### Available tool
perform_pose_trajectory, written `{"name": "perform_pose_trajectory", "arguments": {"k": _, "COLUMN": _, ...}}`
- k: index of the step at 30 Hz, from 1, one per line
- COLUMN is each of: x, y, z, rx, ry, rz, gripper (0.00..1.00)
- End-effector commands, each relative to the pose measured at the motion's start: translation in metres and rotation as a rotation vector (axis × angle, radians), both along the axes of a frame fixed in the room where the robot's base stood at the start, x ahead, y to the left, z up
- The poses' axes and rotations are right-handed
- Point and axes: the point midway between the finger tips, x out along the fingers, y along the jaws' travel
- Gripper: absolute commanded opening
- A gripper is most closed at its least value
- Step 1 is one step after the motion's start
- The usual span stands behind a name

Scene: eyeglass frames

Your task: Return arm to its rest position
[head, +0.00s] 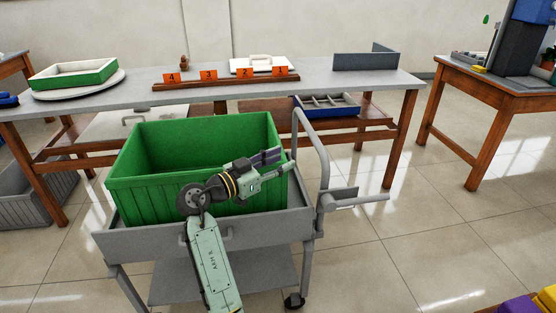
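My arm (212,262) rises from the bottom of the head view and bends at a dark round joint in front of the green bin. My gripper (276,165) is at the bin's right side, pointing right and slightly up. Dark purple parts and a pale green part show at its end. No object shows in it, but at this size I cannot tell whether its fingers are apart or together. No eyeglass frames can be made out in this view.
The green bin (140,190) stands on a grey cart (270,228) with a handle at right. A long table (225,90) behind holds numbered orange markers (208,75) and a green-white tray (73,76). Another table (470,76) is at right.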

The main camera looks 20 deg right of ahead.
Motion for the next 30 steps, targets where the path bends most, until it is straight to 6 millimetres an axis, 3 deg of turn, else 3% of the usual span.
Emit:
{"name": "perform_pose_trajectory", "arguments": {"k": 21, "x": 0.012, "y": 0.017, "z": 0.007, "rx": -0.004, "ry": -0.005, "rz": 0.066, "gripper": 0.38}}
{"name": "perform_pose_trajectory", "arguments": {"k": 23, "x": 0.021, "y": 0.032, "z": 0.013, "rx": -0.009, "ry": -0.010, "rz": 0.122, "gripper": 0.38}}
{"name": "perform_pose_trajectory", "arguments": {"k": 26, "x": 0.045, "y": 0.076, "z": 0.030, "rx": -0.025, "ry": -0.027, "rz": 0.277, "gripper": 0.38}}
{"name": "perform_pose_trajectory", "arguments": {"k": 30, "x": 0.074, "y": 0.170, "z": 0.066, "rx": -0.073, "ry": -0.073, "rz": 0.572, "gripper": 0.38}}
